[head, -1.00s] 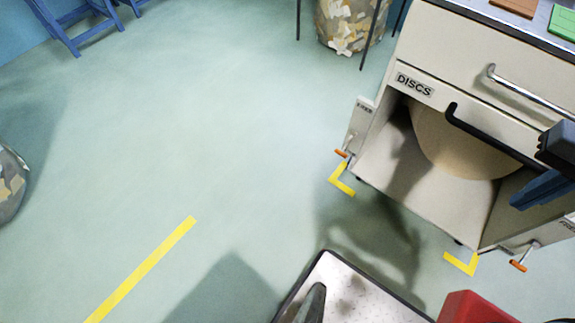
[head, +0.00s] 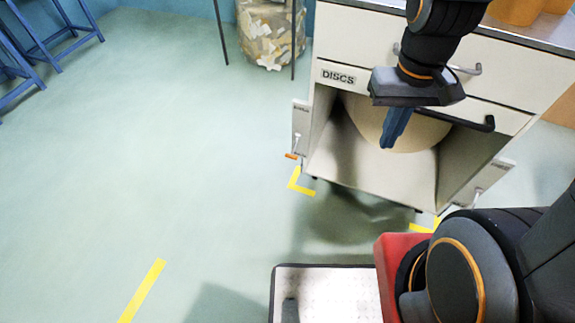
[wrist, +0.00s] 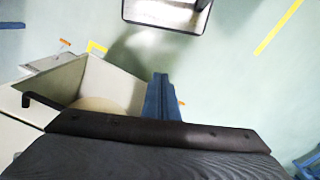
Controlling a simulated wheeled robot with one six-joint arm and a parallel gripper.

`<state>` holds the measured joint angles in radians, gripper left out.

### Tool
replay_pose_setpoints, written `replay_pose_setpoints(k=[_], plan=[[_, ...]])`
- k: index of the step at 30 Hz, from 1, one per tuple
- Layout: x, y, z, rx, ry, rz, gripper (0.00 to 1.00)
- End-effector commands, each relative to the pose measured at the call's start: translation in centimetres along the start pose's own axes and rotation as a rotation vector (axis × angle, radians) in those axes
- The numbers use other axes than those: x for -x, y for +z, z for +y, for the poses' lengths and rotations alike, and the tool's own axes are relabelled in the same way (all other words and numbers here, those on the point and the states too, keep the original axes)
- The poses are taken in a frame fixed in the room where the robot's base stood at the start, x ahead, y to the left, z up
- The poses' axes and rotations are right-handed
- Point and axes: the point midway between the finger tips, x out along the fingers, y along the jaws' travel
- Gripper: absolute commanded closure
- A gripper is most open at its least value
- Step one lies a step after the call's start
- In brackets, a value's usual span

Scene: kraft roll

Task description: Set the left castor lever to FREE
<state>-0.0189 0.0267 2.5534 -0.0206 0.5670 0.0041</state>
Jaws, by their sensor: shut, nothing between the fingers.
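The left castor lever (head: 297,145) is a thin pale rod with an orange tip, on a light plate (head: 300,122) at the cabinet's left side. The rod hangs down, its tip near the floor. The plate's lettering is too small to read. My gripper (head: 386,146) has blue fingers, closed and empty, pointing down in front of the open disc compartment, right of the lever and apart from it in the picture. In the wrist view, the closed fingers (wrist: 160,88) show beside a small orange tip (wrist: 182,103), which seems to be the left lever's.
The cabinet (head: 362,170) has a "DISCS" label, a large tan disc (head: 420,135) inside, and a black bar handle (head: 470,122) jutting forward. A second lever (head: 477,198) is at its right side. Yellow tape (head: 300,188) marks the floor. Floor left of the cabinet is clear.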

Motion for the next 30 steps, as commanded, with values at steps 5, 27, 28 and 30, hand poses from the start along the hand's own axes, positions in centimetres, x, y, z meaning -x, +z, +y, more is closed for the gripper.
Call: replay_pose_setpoints(k=[5, 27, 28, 30], plan=[[-6.0, 0.0, -0.6, 0.182, 0.076, -0.123, 1.0], [-30.6, -9.8, -0.9, 1.23, 0.814, -0.609, 1.0], [-31.5, -10.6, -1.3, 1.27, 0.853, -0.616, 1.0], [-33.8, -12.4, -2.3, 1.363, 0.945, -0.629, 1.0]])
